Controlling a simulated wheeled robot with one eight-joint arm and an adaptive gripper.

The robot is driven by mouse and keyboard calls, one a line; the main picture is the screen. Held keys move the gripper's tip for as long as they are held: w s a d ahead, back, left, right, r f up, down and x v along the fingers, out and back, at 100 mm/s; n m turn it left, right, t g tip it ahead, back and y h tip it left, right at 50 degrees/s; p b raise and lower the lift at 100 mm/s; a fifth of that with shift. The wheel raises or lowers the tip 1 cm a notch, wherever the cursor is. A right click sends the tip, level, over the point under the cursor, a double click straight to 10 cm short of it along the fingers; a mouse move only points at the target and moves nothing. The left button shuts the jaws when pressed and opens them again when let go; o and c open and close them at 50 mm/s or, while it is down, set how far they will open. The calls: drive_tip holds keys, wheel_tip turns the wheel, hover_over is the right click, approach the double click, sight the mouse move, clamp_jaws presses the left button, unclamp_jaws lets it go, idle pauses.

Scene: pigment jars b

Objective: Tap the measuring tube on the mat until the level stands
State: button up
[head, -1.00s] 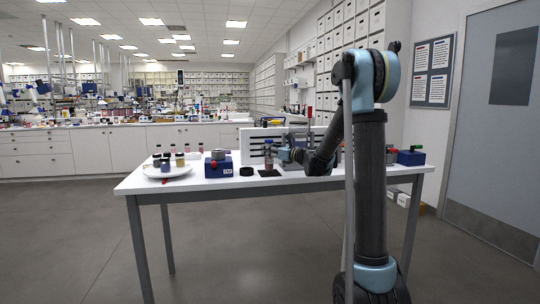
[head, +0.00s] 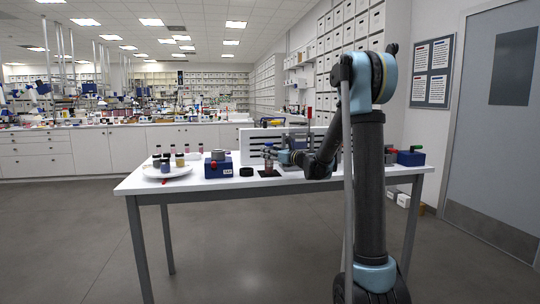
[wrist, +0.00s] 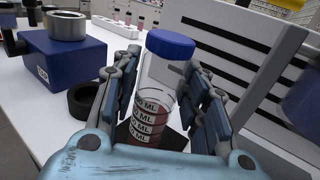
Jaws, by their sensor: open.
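The measuring tube (wrist: 155,85) is clear with a blue cap, printed ML marks and reddish contents in its lower part. It stands about upright between the fingers of my gripper (wrist: 164,68), which are open around it. In the head view my gripper (head: 272,156) is at the tube, low over the table. The black mat (wrist: 178,142) shows under and behind the tube's foot, and also in the head view (head: 270,174). My gripper's body hides the very bottom of the tube, and the surface of the contents is hard to read.
A blue box (head: 218,168) with a grey round top and a black ring (head: 246,172) stand left of the mat. A white slotted rack (wrist: 245,70) is close on the right. A white plate (head: 168,173) with several jars is at the table's left end.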

drive_tip(key=c, duration=0.9)
drive_tip(key=shift+r, duration=0.6)
drive_tip(key=o, duration=0.9)
drive_tip(key=shift+f, duration=0.6)
drive_tip(key=c, duration=0.8)
drive_tip(key=shift+r, duration=0.15)
